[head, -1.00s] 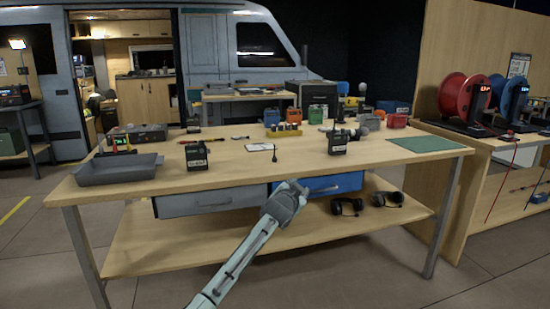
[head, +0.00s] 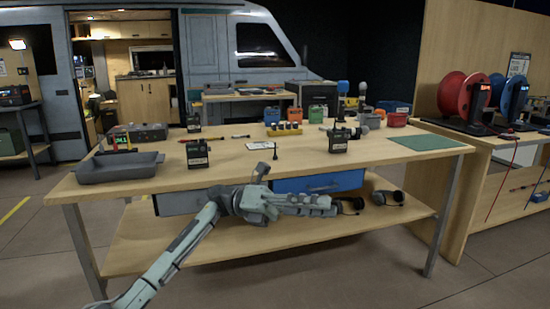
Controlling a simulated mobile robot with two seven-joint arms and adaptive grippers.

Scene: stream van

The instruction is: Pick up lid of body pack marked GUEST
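Several dark body packs with pale label strips stand on the wooden table (head: 225,155). One body pack (head: 197,154) stands left of centre, near the grey tray. Another body pack (head: 338,141) stands right of centre, and a third pack (head: 193,123) stands further back on the left. Their labels are too small to read, so I cannot tell which is marked GUEST. My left gripper (head: 325,205) is in front of the table's front edge, by the drawers, pointing right. It touches no pack, and its finger opening cannot be made out. My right gripper is out of view.
A grey tray (head: 118,170) sits on the table's left end and a green mat (head: 428,142) on its right. A white card (head: 260,146) lies mid-table. A blue drawer (head: 345,182) is under the tabletop; headphones (head: 388,197) lie on the lower shelf.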

